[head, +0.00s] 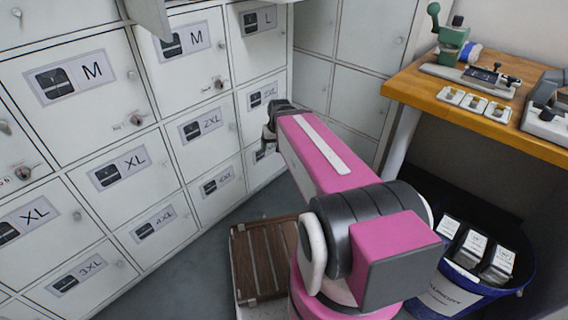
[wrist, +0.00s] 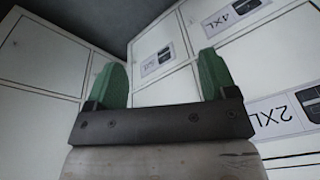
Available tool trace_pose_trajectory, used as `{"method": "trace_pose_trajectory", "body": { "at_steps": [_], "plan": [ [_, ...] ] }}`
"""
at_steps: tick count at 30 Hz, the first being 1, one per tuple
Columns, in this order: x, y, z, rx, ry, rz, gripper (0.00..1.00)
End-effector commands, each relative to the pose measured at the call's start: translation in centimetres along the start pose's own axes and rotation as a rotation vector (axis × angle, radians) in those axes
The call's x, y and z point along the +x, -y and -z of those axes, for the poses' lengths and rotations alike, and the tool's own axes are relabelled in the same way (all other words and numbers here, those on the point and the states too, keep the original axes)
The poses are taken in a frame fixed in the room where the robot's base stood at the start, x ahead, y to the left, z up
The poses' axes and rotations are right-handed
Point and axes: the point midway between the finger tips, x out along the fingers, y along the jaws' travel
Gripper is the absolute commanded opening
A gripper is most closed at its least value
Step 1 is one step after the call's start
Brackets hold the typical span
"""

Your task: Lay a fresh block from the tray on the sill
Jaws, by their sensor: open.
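My gripper (wrist: 163,80) is open in the wrist view, its two green fingers apart with nothing between them. In the head view my gripper (head: 270,124) is at the far end of my pink arm, in front of the locker doors, and its fingers are mostly hidden. I cannot make out a sill in either view. Three small white plates or shallow trays (head: 475,103) lie in a row on the wooden bench (head: 425,92). I cannot tell whether they hold blocks. Several pale boxy items (head: 470,248) stand in a dark blue bin (head: 527,265) below the bench.
White lockers (head: 125,168) with size labels line the left and back, and one upper door (head: 152,15) stands open. A green hand press (head: 450,40) and other small devices stand on the bench. A brown slatted platform (head: 262,262) lies on the grey floor (head: 205,275).

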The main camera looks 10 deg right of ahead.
Motion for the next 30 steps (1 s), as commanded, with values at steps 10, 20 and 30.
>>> {"method": "trace_pose_trajectory", "body": {
  "at_steps": [10, 20, 30],
  "plan": [
    [3.7, -2.4, -6.7, 0.075, 0.161, -0.085, 0.78],
    [3.7, -2.4, -6.8, 0.077, 0.164, -0.087, 0.78],
    [3.7, -2.4, -6.8, 0.076, 0.164, -0.087, 0.78]
  ]
}}
